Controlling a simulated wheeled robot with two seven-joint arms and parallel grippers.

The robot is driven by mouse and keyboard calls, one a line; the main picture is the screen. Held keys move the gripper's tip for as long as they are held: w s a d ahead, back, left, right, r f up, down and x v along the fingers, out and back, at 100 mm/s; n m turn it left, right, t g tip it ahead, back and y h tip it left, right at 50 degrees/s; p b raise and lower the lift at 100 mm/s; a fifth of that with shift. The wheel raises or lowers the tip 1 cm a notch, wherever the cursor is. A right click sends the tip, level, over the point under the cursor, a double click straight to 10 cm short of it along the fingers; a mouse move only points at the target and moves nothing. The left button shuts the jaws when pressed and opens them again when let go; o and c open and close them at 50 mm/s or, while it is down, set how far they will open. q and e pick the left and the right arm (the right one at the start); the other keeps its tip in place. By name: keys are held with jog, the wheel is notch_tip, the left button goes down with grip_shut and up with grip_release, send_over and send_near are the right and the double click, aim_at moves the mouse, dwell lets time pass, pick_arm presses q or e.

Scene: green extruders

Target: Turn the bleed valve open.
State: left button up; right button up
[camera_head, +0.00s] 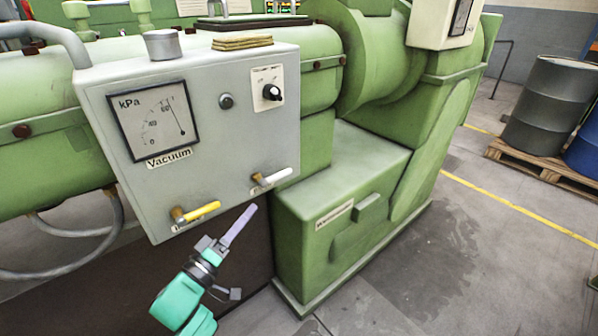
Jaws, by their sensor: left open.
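A grey control box (225,150) carries two small lever valves on its lower front. One has a yellow handle (203,211) at the lower left; the other has a white handle (273,177) further right. Both handles slant up to the right. Their small labels are too blurred to read, so I cannot tell which is the bleed valve. My left gripper (248,216) is open, with its lavender fingers pointing up right. In the picture it lies below and between the two handles, apparently touching neither. My right gripper is out of view.
A kPa gauge (153,121) marked Vacuum, a dark button (226,101) and a black knob (272,92) are on the box. A tin (162,45) and a brown stack (242,42) sit on top. Green machinery (340,190) stands right; barrels (552,105) stand on a pallet beyond.

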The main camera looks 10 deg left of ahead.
aim_at(280, 173)
pick_arm(q)
jog(key=p+x, duration=0.1)
jog(key=x, duration=1.3)
jog(key=shift+w+r+p, duration=0.1)
jog(key=shift+r+p, duration=0.15)
jog(key=shift+p, duration=0.1)
grip_shut()
jog(key=shift+f, duration=0.1)
dwell(0.4)
